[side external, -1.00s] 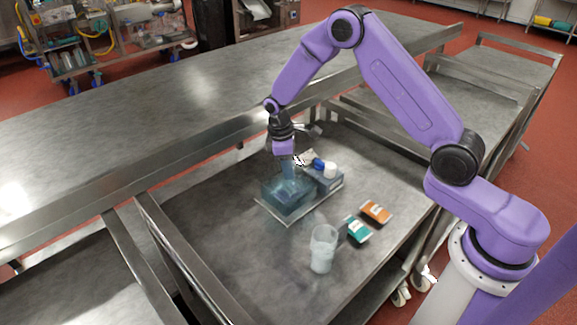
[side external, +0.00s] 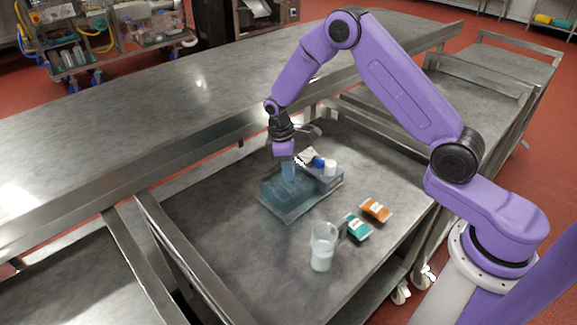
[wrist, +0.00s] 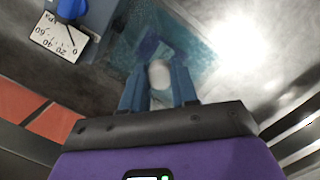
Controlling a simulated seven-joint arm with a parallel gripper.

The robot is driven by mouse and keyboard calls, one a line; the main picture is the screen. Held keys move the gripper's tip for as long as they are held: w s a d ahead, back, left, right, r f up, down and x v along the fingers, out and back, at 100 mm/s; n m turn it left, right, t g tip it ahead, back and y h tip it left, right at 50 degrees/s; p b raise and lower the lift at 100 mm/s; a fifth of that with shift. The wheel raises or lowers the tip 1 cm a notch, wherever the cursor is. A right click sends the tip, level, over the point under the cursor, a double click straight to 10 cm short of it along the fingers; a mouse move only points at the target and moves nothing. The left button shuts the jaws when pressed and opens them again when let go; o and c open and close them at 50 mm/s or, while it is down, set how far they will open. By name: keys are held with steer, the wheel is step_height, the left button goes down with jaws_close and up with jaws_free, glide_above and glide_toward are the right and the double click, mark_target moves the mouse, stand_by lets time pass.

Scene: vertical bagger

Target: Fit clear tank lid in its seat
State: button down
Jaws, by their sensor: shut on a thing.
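The clear tank (side external: 288,200) is a bluish see-through box on the cart top, in front of the grey unit. My gripper (side external: 288,172) points down over the tank. In the wrist view its two blue fingers (wrist: 160,88) are shut on a pale rounded piece, which looks like the knob of the clear lid (wrist: 190,50). The lid is see-through and hard to tell apart from the tank. I cannot tell whether its edges sit flush in the seat.
A grey unit (side external: 327,181) with a blue knob, a white cap and a dial adjoins the tank; its dial (wrist: 62,38) shows in the wrist view. A clear beaker (side external: 322,248), a teal packet (side external: 356,227) and an orange packet (side external: 376,210) stand to the right and in front. The cart's left front is bare.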

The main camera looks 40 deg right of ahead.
steer(key=shift+f, duration=0.5)
stand_by(0.5)
steer(key=shift+c, duration=1.9)
jaws_free()
steer(key=shift+w+a+r, duration=0.15)
steer(key=shift+r, duration=1)
steer(key=shift+w+a+r, duration=0.1)
steer(key=shift+r, duration=1.1)
steer(key=shift+w+a+r, duration=0.15)
steer(key=shift+r, duration=1)
